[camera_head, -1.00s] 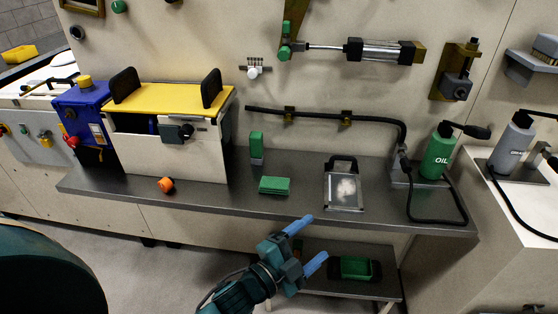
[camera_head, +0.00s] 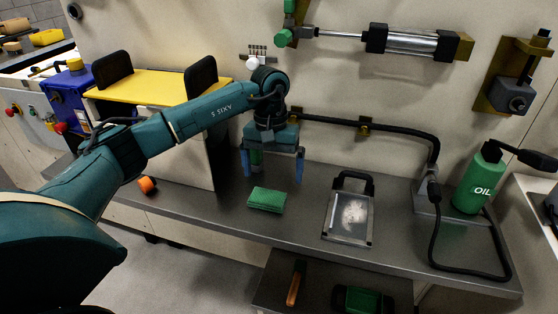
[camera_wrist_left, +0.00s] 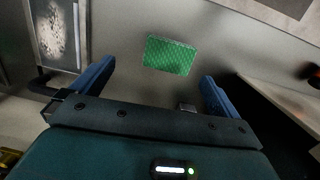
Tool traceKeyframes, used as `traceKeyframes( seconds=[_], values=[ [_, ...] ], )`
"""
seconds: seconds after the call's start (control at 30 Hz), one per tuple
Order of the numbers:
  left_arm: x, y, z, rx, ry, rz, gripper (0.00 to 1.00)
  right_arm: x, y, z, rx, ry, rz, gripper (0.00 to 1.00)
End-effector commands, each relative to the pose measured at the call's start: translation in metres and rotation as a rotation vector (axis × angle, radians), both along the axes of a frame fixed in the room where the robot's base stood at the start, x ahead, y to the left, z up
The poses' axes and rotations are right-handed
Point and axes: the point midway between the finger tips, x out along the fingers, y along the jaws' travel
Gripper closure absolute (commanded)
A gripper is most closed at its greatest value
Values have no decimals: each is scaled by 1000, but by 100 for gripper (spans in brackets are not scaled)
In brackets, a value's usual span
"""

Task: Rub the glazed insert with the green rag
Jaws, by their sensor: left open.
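The green rag (camera_head: 266,199) lies flat and folded on the dark bench. It also shows in the left wrist view (camera_wrist_left: 170,55), beyond the fingertips. The glazed insert (camera_head: 348,214) lies on the bench to the right of the rag, a framed pane with a whitish smear and a black handle at its back edge. Its smeared pane also shows at the upper left of the left wrist view (camera_wrist_left: 54,32). My left gripper (camera_head: 272,176) points down, open and empty, behind the rag and apart from it. My right gripper is out of view.
A green oil bottle (camera_head: 478,180) and black hose stand right. A lower shelf (camera_head: 325,288) holds a green-lined tray.

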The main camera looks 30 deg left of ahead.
Motion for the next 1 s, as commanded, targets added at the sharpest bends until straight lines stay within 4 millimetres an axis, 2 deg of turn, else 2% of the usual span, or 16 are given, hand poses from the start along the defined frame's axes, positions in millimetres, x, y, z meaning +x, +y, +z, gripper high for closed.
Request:
traceKeyframes(
  seconds=[0.03,0.17,0.5,0.63,1.0],
  values=[
    [0,9,1,32,3,-16,0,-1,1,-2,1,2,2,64],
    [-2,15,-3,59,10,-33,0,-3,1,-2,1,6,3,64],
    [-8,13,-52,54,11,-32,0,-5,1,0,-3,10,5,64],
    [-10,12,-64,53,10,-32,0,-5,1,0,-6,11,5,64],
    [-10,12,-71,53,6,-32,0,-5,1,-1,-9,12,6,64]
  ],
)
